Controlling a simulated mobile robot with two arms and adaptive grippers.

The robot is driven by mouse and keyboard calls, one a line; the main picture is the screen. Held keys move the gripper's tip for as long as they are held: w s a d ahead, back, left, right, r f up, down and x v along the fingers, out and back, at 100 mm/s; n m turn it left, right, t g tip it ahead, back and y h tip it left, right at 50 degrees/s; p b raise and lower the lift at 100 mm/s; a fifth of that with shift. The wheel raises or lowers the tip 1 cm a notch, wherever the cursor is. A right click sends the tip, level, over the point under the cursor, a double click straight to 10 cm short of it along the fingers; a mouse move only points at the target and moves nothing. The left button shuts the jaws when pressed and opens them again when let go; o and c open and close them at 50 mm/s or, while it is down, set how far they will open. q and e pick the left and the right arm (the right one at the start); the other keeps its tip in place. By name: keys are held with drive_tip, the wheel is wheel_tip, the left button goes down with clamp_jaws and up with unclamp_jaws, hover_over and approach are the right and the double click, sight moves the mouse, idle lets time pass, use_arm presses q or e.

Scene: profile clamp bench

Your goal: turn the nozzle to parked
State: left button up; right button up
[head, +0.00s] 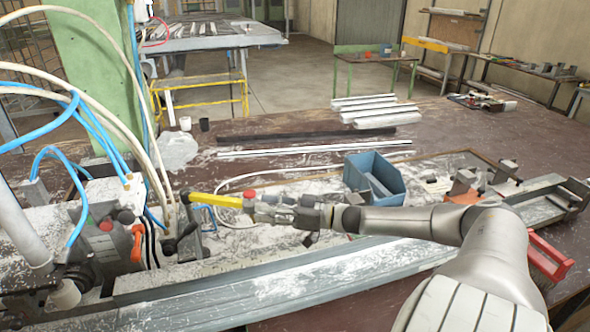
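A yellow bar (217,200) with a red cap (250,192) at its right end sticks out to the right from the machine head on the left. It looks like the arm of the nozzle, but I cannot tell for sure which part is the nozzle tip. A dark fitting (181,240) sits below the bar's left end. My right gripper (262,208) comes in from the right and is at the bar's red-capped end. Its fingers overlap the bar end, and I cannot tell if they are closed on it. My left gripper is not in view.
Blue and white hoses loop over the machine block (105,243) at left. A long metal profile (290,280) lies along the front. A blue bin (374,180) stands behind my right forearm. A red-handled brush (548,257) is at right.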

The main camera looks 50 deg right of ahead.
drive_tip(key=v, duration=1.1)
idle(0.6)
drive_tip(key=shift+c, duration=0.4)
